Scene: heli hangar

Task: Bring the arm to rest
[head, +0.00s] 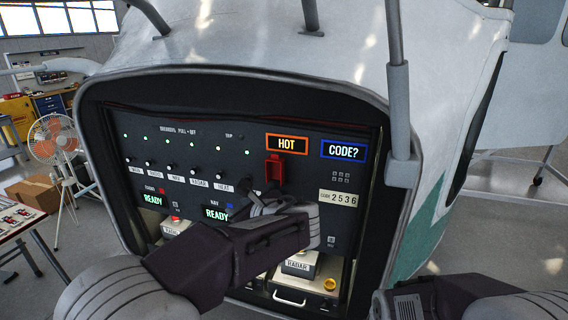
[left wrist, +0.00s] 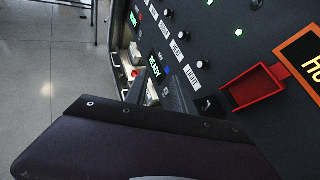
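My left arm reaches in from the left in the head view. Its gripper (head: 262,207) is in front of the lower middle of the black switch panel (head: 235,160), below the red switch guard (head: 274,170). In the left wrist view, the two dark fingers (left wrist: 160,88) stand a little apart, with panel parts showing between them and nothing held. I cannot tell whether a fingertip touches the panel. The guard also shows in the left wrist view (left wrist: 252,88), to the right of the fingers. My right gripper (head: 418,300) is at the bottom right, its fingers not clearly visible.
The panel bears a HOT display (head: 287,144), a CODE? display (head: 345,151), green READY displays (head: 152,199) and a 2536 tag (head: 338,198). A RADAR box (head: 299,264) sits below. A fan (head: 54,140), a cardboard box (head: 34,192) and a table stand left.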

